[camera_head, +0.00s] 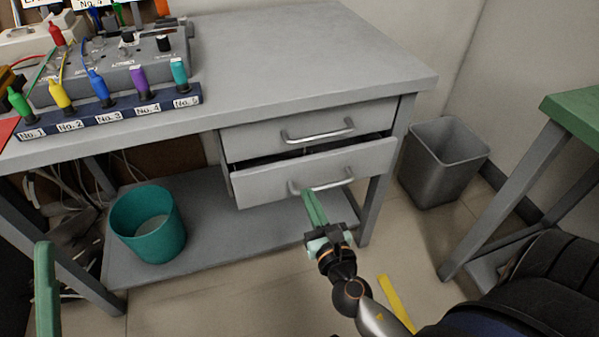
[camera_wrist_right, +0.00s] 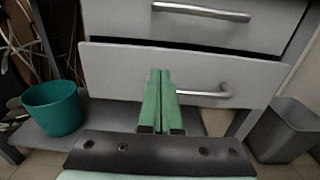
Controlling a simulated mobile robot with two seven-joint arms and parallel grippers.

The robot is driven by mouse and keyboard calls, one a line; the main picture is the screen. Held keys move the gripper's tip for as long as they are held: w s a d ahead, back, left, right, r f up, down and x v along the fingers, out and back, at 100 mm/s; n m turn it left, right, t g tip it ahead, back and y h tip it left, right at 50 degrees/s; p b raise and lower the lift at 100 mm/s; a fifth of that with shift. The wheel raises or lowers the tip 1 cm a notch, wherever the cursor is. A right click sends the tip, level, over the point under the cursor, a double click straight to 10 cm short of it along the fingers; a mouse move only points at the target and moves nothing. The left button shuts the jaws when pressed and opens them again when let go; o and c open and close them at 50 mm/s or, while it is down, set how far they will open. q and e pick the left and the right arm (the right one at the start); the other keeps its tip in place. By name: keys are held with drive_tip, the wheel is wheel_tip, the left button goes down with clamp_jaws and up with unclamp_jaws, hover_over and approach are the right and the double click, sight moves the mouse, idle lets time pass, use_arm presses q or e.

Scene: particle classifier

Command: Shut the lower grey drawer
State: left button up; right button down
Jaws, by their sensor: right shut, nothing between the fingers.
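The lower grey drawer (camera_head: 315,170) is partly open under the desk, with a dark gap above its front. Its silver handle (camera_head: 335,182) also shows in the right wrist view (camera_wrist_right: 210,93). The upper drawer (camera_head: 300,128) looks shut. My right gripper (camera_head: 307,194) is shut and empty, its green fingers pointing at the lower drawer's front, just left of the handle's middle. In the right wrist view the fingertips (camera_wrist_right: 158,73) overlap the drawer front; I cannot tell whether they touch it. A green piece at the lower left of the head view looks like my left gripper (camera_head: 46,290); its jaws cannot be made out.
A teal bin (camera_head: 148,224) stands on the desk's lower shelf (camera_head: 215,235). A grey waste bin (camera_head: 440,165) stands right of the desk. A green-topped table (camera_head: 575,112) is at the far right. Numbered coloured plugs line the rack (camera_head: 110,112) on the desktop.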

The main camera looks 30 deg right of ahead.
sight(297, 166)
drive_tip(key=x, duration=0.7)
drive_tip(key=shift+p, duration=0.3)
drive_tip(key=x, duration=0.4)
drive_tip(key=shift+w+r+p, duration=0.1)
drive_tip(key=shift+p, duration=0.25)
drive_tip(key=shift+r, duration=0.15)
drive_tip(key=shift+d, duration=0.15)
